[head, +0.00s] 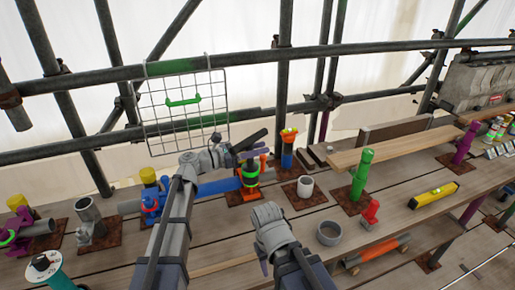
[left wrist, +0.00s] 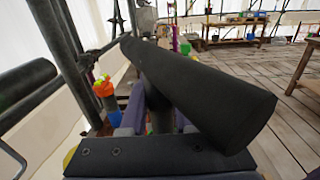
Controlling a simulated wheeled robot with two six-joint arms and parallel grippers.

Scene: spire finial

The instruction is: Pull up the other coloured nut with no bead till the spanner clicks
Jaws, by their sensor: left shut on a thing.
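My left gripper (head: 238,155) is shut on a dark-handled tool, probably the spanner (head: 250,138). In the left wrist view, the tool's thick black bar (left wrist: 200,90) crosses close to the camera, with its dark stem between purple finger pads (left wrist: 158,115). Just below the gripper stands a post with a green part and an orange base (head: 248,194); the tool and gripper partly hide its top. Behind it, a blue post carries an orange nut (head: 289,136), also seen in the left wrist view (left wrist: 103,87). My right gripper is low in front, its fingers unclear (head: 265,266). Beads cannot be made out.
A green post (head: 361,170) and a purple post (head: 464,145) stand right. A white cup (head: 305,187), grey ring (head: 329,233), red fitting (head: 370,211) and yellow level (head: 433,195) are on the planks. A wire grid (head: 184,121) hangs behind. Pipe fittings (head: 90,215) crowd the left.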

